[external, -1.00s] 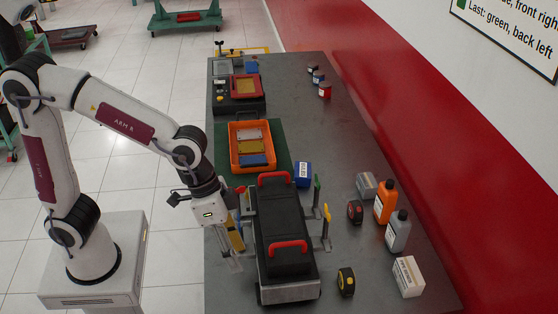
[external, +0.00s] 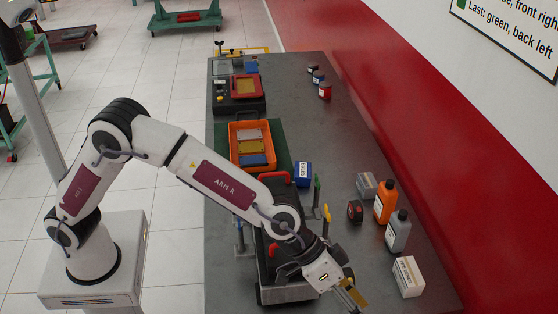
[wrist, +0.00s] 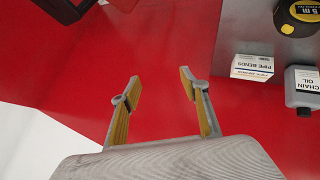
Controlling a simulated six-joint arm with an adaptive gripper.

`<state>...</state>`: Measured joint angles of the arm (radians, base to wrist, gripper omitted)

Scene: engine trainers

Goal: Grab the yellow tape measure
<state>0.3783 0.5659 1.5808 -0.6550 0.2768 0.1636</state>
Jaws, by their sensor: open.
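The yellow tape measure (wrist: 299,14) shows at the upper right corner of the wrist view, black with a yellow face and partly cut off by the frame. In the external view it is hidden behind my wrist and gripper, which hang over the near right part of the table. My gripper (external: 352,296) points down and right there. In the wrist view my gripper (wrist: 160,76) is open, with its two yellow-lined fingers apart and nothing between them. The tape measure lies off to the right of the fingers, not between them.
A black engine block with red handles (external: 278,179) lies left of my gripper. A red wall borders the table (external: 350,140).

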